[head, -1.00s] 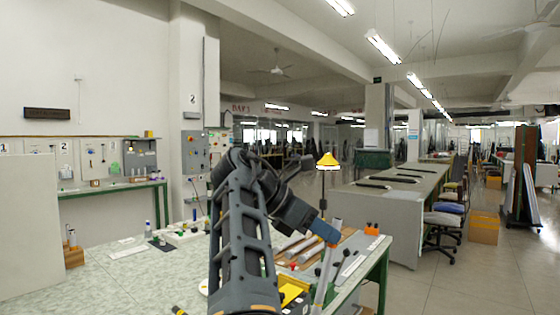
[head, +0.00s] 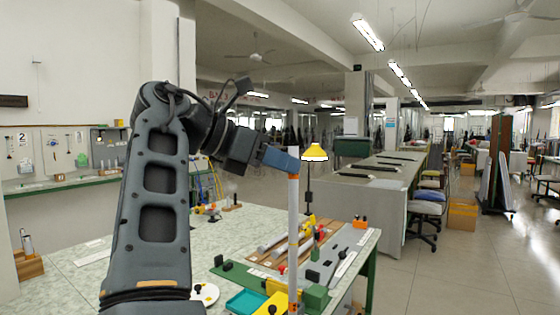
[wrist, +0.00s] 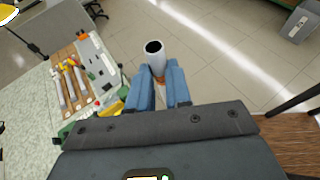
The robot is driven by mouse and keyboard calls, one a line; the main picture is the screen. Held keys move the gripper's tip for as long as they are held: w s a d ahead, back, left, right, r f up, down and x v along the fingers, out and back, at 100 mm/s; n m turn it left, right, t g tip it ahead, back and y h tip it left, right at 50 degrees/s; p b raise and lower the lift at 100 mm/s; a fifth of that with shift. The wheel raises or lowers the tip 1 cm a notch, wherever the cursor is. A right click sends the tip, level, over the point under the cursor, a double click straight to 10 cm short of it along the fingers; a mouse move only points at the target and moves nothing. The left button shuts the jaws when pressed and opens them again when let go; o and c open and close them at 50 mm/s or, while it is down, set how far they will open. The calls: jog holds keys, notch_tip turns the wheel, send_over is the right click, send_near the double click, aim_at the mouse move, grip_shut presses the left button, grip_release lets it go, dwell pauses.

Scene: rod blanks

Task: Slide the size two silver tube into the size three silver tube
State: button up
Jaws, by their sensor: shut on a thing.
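My gripper (head: 282,158) is shut on a long silver tube (head: 293,220) near its top end and holds it upright. In the wrist view the tube's open, dark-bored end (wrist: 154,48) stands out between the blue fingers (wrist: 160,88). In the head view its lower end is near the green block at the table's front, and I cannot tell whether it touches anything. Other silver tubes (head: 271,243) lie on a brown wooden rack, also visible in the wrist view (wrist: 62,93). I cannot read the size of any tube.
A teal tray (head: 243,302), a green block (head: 316,298) and a grey plate (head: 340,253) crowd the table's front right. A yellow lamp (head: 314,152) stands behind. The table's middle (head: 235,228) is mostly clear.

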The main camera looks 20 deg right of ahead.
jog(key=shift+r+p, duration=0.35)
jog(key=shift+p, duration=0.55)
notch_tip(320, 180, down, 6)
jog(key=shift+f, duration=0.15)
jog(key=shift+p, duration=1)
